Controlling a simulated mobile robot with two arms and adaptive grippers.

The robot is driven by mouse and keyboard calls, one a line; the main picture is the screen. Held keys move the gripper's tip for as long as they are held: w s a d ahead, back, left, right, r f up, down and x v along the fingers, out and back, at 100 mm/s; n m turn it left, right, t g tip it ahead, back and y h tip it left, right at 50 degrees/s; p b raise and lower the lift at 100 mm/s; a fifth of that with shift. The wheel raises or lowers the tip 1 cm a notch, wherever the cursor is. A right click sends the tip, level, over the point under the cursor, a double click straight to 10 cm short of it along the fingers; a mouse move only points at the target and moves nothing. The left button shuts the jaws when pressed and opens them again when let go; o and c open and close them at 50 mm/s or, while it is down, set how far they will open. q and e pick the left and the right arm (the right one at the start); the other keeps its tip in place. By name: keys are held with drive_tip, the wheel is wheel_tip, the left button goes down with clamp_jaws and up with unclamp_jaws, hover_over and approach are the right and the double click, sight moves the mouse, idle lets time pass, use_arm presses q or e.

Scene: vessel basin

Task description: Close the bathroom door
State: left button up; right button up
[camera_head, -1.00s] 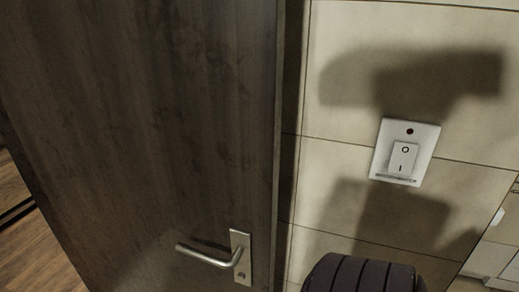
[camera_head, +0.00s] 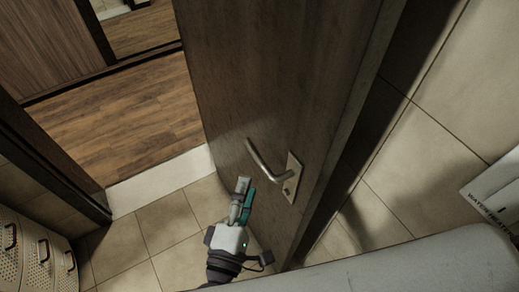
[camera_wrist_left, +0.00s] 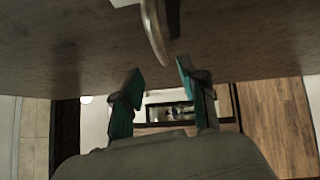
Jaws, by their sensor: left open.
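The dark wood bathroom door (camera_head: 270,70) stands open beside the tiled wall. Its silver lever handle (camera_head: 268,160) sits on a metal plate near the door's edge. My left gripper (camera_head: 243,190) is just below and to the left of the handle in the head view, apart from it. In the left wrist view the gripper's two teal fingers (camera_wrist_left: 158,80) are spread and empty, with the handle (camera_wrist_left: 155,30) beyond their tips and the door (camera_wrist_left: 60,45) behind. My right gripper does not show.
The doorway opens at left onto a wooden floor (camera_head: 120,115), past a pale threshold (camera_head: 160,180). Beige floor tiles (camera_head: 165,225) between are clear. A white panel (camera_head: 495,190) is on the right wall.

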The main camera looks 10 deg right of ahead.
sight(257, 156)
use_arm(q)
drive_tip(key=p+x, duration=0.2)
drive_tip(key=x, duration=0.5)
drive_tip(key=shift+w+d, duration=0.25)
drive_tip(key=shift+w, duration=0.05)
drive_tip(key=shift+w+d, duration=0.25)
drive_tip(key=shift+w, duration=0.15)
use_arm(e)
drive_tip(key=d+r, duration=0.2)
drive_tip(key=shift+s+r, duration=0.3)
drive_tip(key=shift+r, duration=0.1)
use_arm(q)
drive_tip(key=c, duration=0.8)
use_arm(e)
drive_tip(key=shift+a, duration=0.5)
